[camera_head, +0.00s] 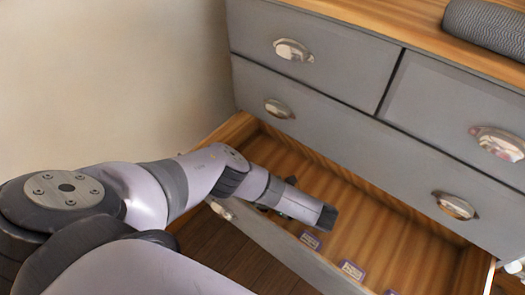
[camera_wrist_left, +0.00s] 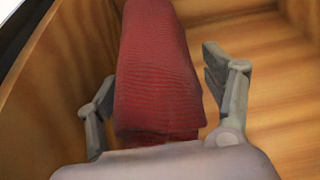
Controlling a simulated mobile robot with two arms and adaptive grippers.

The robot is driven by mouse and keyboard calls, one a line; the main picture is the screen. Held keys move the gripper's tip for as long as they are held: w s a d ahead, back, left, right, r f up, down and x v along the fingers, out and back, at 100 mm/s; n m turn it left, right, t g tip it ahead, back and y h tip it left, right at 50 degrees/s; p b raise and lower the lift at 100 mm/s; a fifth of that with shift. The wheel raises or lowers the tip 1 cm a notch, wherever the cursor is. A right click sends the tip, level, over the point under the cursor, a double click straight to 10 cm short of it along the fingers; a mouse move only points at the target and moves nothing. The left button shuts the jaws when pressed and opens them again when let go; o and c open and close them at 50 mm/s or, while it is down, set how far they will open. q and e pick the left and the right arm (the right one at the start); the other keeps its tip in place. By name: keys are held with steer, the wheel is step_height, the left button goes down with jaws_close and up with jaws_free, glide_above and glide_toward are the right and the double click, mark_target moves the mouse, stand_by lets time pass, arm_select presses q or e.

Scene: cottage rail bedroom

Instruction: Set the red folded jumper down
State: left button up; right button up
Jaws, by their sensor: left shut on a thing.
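The red folded jumper (camera_wrist_left: 157,75) fills the middle of the left wrist view, a ribbed red bundle with its long side running away from me. My left gripper (camera_wrist_left: 159,72) is shut on it, with one finger on each side. Wooden drawer boards show around and beyond it; I cannot tell whether its underside touches the drawer floor. In the head view my left arm reaches into the open bottom drawer (camera_head: 378,218), and my wrist hides the jumper and most of the fingers. My right gripper is not in view.
The grey dresser (camera_head: 330,107) has closed drawers with metal cup handles above the open one. Small labels (camera_head: 352,270) sit along the open drawer's front panel. A grey ribbed item (camera_head: 488,28) lies on the wooden top. The drawer's right part looks empty.

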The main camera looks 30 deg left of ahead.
arm_select(q)
step_height(320, 180, down, 3)
steer(key=shift+f+b, duration=0.1)
steer(key=shift+b, duration=0.25)
step_height(320, 180, down, 4)
steer(key=shift+r+b, duration=0.25)
steer(key=shift+b, duration=0.55)
steer(key=o, duration=1.3)
steer(key=shift+d, duration=0.1)
steer(key=v, duration=1.1)
steer(key=shift+r+p, duration=0.1)
steer(key=shift+p, duration=0.2)
steer(key=shift+d+r, duration=0.1)
steer(key=shift+d, duration=0.3)
